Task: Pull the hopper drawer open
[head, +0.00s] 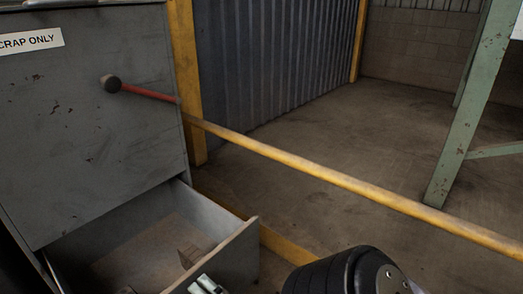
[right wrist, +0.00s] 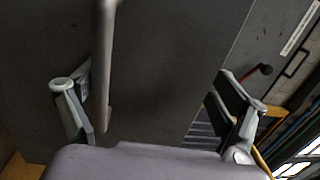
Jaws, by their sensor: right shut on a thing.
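The grey hopper (head: 95,120) stands at the left in the head view, with a white "SCRAP ONLY" label. Its drawer (head: 235,255) is pulled out at the bottom, so I see into it from above. A brownish block (head: 190,256) lies inside near the front. My right gripper (right wrist: 155,88) is at the drawer's outer front. In the right wrist view the bar handle (right wrist: 105,65) lies between its fingers, close to the left one. It is shut on the handle, though the fingers look well apart. Part of it shows at the drawer's front edge in the head view. My left gripper is not in view.
A red lever with a black knob (head: 111,84) sticks out from the hopper. A yellow rail (head: 330,175) runs across beside it. A green steel leg (head: 460,120) stands at the right. The concrete floor (head: 330,125) beyond the rail is clear.

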